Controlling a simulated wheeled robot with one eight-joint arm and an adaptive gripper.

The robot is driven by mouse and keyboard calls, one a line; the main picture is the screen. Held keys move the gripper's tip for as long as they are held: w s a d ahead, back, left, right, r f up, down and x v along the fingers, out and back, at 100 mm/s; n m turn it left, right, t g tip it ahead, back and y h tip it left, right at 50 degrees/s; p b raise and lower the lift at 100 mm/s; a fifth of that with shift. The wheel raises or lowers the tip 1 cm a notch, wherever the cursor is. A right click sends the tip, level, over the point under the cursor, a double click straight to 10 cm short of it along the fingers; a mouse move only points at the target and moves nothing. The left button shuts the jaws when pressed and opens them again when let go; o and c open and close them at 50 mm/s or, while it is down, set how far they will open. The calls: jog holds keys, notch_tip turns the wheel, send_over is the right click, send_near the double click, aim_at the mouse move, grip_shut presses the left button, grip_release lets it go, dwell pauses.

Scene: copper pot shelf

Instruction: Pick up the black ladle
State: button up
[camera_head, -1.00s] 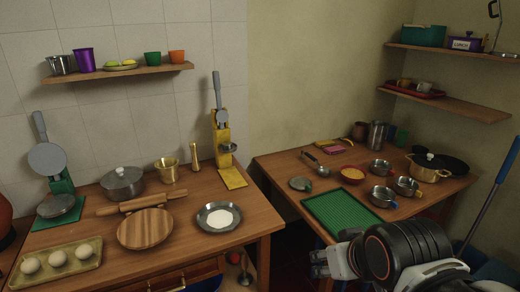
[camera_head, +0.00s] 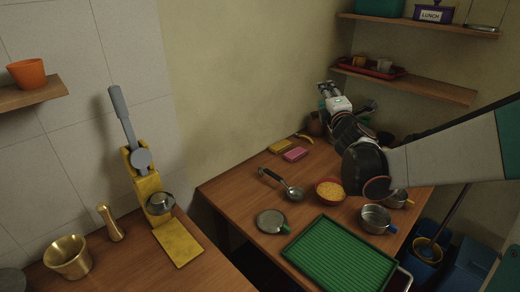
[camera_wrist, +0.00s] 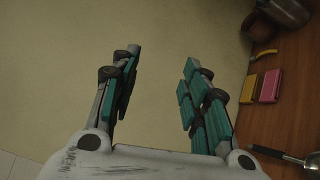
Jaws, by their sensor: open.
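The black ladle (camera_head: 270,176) lies on the right-hand wooden table, with its black handle toward the back left and its metal bowl (camera_head: 294,193) toward the front right. Part of it also shows at the lower right edge of the wrist view (camera_wrist: 266,152). My gripper (camera_head: 326,88) is above the back of the table, to the right of the ladle and apart from it. In the wrist view my gripper (camera_wrist: 160,62) has its two teal-padded fingers spread, with only bare wall seen between them.
A yellow sponge (camera_head: 280,146), a pink sponge (camera_head: 295,154) and a banana (camera_head: 303,137) lie behind the ladle. A red bowl of yellow food (camera_head: 329,191), a round lid (camera_head: 271,221) and a green rack (camera_head: 340,255) are near it. Shelves (camera_head: 405,82) hang at right.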

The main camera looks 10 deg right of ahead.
jog(key=w+a+f+n+y, duration=0.2)
jog(key=w+f+n+y, duration=0.35)
jog(key=n, duration=0.35)
jog(key=n+g+y+p, duration=0.2)
jog(key=n+g+y, duration=0.4)
jog(key=n, duration=0.9)
send_near(282, 179)
jog(key=shift+w+a+r+g+h, duration=0.6)
jog(key=shift+w+a+r+h, duration=0.05)
jog(key=shift+w+h, duration=0.15)
jog(key=b+x, duration=0.2)
jog(key=x, duration=0.5)
jog(key=shift+w+a+f, duration=0.2)
jog(key=shift+f, duration=0.1)
jog(key=shift+a+b+x, duration=0.25)
jog(key=shift+b+x, duration=1.05)
jog(key=shift+x, duration=1.7)
jog(key=shift+s+r, duration=0.15)
jog(key=shift+s, duration=0.05)
grip_shut()
